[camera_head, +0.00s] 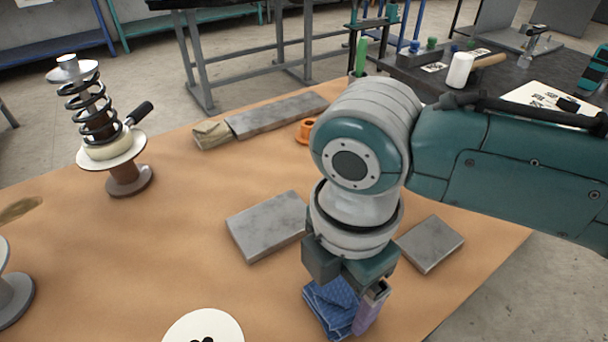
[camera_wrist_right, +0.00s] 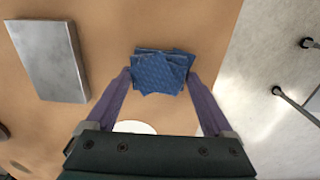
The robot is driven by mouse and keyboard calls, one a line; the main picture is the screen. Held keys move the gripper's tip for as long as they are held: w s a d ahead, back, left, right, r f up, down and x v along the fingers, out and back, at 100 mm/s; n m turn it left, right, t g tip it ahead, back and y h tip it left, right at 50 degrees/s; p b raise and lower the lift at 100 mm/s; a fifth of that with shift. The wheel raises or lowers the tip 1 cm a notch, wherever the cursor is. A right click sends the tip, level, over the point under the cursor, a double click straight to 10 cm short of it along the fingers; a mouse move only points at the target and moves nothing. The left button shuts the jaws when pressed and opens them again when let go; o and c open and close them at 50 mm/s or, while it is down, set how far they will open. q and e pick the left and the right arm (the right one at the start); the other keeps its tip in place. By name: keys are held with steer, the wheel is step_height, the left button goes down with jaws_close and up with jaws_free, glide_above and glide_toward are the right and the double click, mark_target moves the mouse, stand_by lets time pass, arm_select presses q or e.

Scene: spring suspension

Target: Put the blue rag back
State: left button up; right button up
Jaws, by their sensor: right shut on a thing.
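The blue rag (camera_head: 330,302) is a folded, patterned cloth near the front of the tan table (camera_head: 190,240). My right gripper (camera_head: 348,318) reaches down over it from above, and its purple fingers hide part of the cloth. In the right wrist view the rag (camera_wrist_right: 160,72) lies between the two fingertips (camera_wrist_right: 159,76), and the gripper is shut on it. I cannot tell whether the rag touches the tabletop. My left gripper is not in view.
Grey metal plates lie left (camera_head: 268,225) and right (camera_head: 430,244) of my right gripper. A white disc (camera_head: 185,330) is at the front. A spring assembly (camera_head: 95,115) stands at the back left, and an orange part (camera_head: 306,130) behind my arm. The table's left middle is mostly clear.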

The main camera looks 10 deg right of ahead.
mark_target(338, 295)
steer(key=o, duration=1.1)
steer(key=shift+f, duration=0.1)
steer(key=shift+c, duration=0.2)
step_height(338, 295, up, 12)
steer(key=p, duration=0.3)
steer(key=s+a+f+m+t+y, duration=0.1)
steer(key=s+a+m+y, duration=0.3)
steer(key=m, duration=0.3)
steer(key=s+d+m+t+h, duration=0.2)
steer(key=s+d+m, duration=0.6)
steer(key=d+m, duration=0.5)
steer(key=shift+d+f+t+h, duration=0.2)
steer(key=shift+t+h, duration=0.1)
steer(key=shift+h, duration=0.6)
